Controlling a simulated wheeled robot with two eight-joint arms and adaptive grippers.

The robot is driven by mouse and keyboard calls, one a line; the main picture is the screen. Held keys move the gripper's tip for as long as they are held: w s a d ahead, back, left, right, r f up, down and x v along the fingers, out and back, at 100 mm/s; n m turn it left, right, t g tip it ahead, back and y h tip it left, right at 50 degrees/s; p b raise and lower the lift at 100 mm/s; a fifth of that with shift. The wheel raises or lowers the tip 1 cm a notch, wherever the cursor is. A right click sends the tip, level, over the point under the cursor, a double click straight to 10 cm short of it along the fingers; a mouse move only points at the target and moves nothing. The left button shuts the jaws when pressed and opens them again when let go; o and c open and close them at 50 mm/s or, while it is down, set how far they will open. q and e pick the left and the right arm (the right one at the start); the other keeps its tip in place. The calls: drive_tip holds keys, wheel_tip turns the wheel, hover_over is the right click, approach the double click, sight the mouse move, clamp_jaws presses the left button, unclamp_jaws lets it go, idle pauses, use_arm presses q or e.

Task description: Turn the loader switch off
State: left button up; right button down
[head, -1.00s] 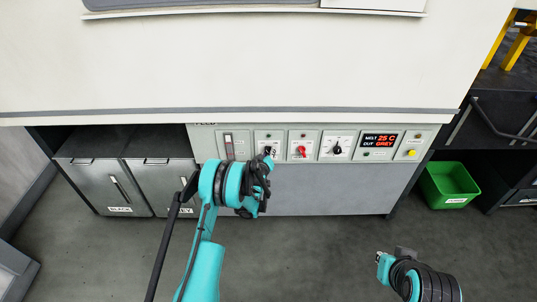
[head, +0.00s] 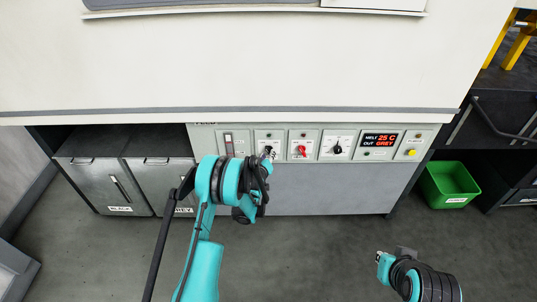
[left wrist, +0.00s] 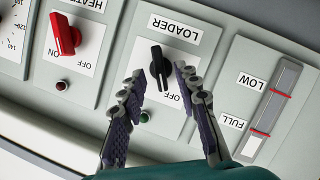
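The loader switch is a black knob (left wrist: 159,67) on a pale panel plate, upside down in the left wrist view. It stands nearly upright there, its lower end near the word OFF. My left gripper (left wrist: 159,70) is open, with one finger on each side of the knob; I cannot tell whether either touches it. A small dark green lamp (left wrist: 144,117) sits below the knob. In the head view my left gripper (head: 266,160) is at the panel and partly covers the loader switch. My right gripper (head: 382,259) is low at the right, away from the panel; its fingers are unclear.
The red heater knob (left wrist: 65,34) is close beside the loader plate. The level gauge (left wrist: 273,105) is on its other side. A black selector knob (head: 338,149), display (head: 380,140) and yellow purge button (head: 411,152) are further right. A green bin (head: 449,185) stands at right.

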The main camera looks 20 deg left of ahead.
use_arm(q)
drive_tip(key=v, duration=0.4)
drive_tip(key=shift+s+r, duration=0.1)
drive_tip(key=shift+s, duration=0.15)
drive_tip(key=s+d+r+m+g, duration=0.2)
drive_tip(key=s+r, duration=0.4)
drive_tip(key=r, duration=0.3)
drive_tip(key=s+d+r+m+g, duration=0.1)
drive_tip(key=s+d+r, duration=0.1)
drive_tip(key=s+r, duration=0.6)
drive_tip(key=s+d+r+m+g+h, duration=0.1)
drive_tip(key=s+m+g, duration=0.3)
drive_tip(key=s, duration=2.3)
drive_tip(key=shift+d+r, duration=0.45)
drive_tip(key=shift+d, duration=0.05)
